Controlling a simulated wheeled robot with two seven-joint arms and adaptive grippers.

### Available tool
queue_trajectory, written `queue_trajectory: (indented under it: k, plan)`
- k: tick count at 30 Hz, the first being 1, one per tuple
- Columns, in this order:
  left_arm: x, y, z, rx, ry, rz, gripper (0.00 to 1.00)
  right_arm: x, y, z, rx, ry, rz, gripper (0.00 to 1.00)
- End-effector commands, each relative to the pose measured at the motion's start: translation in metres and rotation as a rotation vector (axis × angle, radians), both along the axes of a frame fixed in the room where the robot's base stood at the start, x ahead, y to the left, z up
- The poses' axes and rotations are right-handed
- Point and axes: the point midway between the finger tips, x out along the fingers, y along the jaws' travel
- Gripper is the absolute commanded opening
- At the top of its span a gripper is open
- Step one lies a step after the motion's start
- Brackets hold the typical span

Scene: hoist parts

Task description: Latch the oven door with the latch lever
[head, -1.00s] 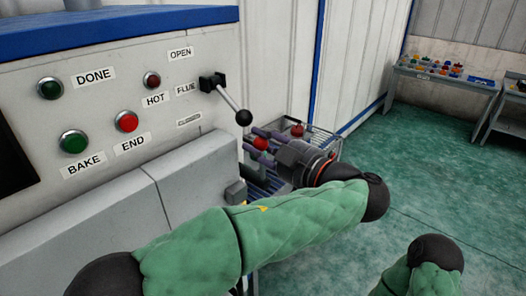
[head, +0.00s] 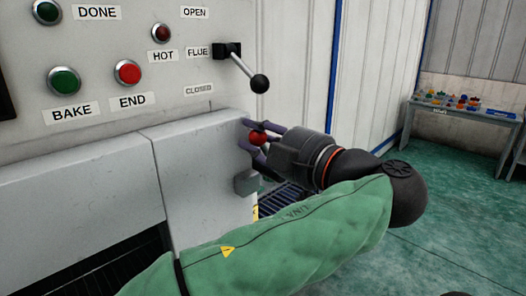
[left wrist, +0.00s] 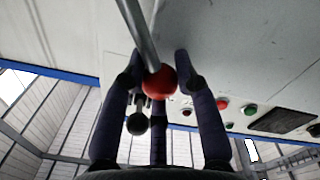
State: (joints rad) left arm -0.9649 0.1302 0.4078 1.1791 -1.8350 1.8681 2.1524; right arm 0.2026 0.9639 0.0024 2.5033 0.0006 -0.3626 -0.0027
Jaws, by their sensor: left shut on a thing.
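The latch lever's red ball knob (head: 258,138) shows at the right side of the oven front. My left gripper (head: 255,138) is shut on this knob. In the left wrist view the red knob (left wrist: 161,81) sits between the dark fingers, on the end of a metal rod (left wrist: 138,30). In the head view the rod is mostly hidden by the gripper. The grey panel that looks like the oven door (head: 200,175) is below the controls, with a small grey block (head: 246,181) at its right edge. My right gripper is out of view.
The flue lever's black knob (head: 260,84) hangs just above my left gripper. Green and red buttons (head: 64,81) are on the panel at left. A dark grille (head: 285,197) lies beneath the gripper. A table with small coloured parts (head: 465,106) stands at the far right.

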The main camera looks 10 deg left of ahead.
Motion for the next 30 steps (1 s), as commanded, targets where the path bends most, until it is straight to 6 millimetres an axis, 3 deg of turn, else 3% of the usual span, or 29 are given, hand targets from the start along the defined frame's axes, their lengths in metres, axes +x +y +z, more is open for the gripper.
queue_trajectory:
  k: [1,9,25,26,27,28,30]
  plan:
    - [-0.001,0.000,-0.006,-0.008,-0.009,0.000,0.00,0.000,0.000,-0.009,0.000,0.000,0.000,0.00]
    - [-0.005,0.003,-0.007,-0.038,-0.051,0.000,0.00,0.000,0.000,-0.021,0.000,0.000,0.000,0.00]
    - [-0.006,0.004,-0.006,-0.046,-0.061,0.000,0.00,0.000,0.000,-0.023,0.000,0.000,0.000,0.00]
    - [-0.006,0.004,-0.006,-0.046,-0.061,0.000,0.36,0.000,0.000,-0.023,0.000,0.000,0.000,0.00]
    - [-0.006,0.004,-0.006,-0.046,-0.061,0.000,0.47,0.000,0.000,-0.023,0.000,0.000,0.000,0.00]
    - [-0.006,0.004,-0.006,-0.046,-0.061,0.000,0.55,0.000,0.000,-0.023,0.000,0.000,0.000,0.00]
    - [-0.006,0.004,-0.005,-0.046,-0.062,0.000,0.55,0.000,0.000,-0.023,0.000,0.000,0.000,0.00]
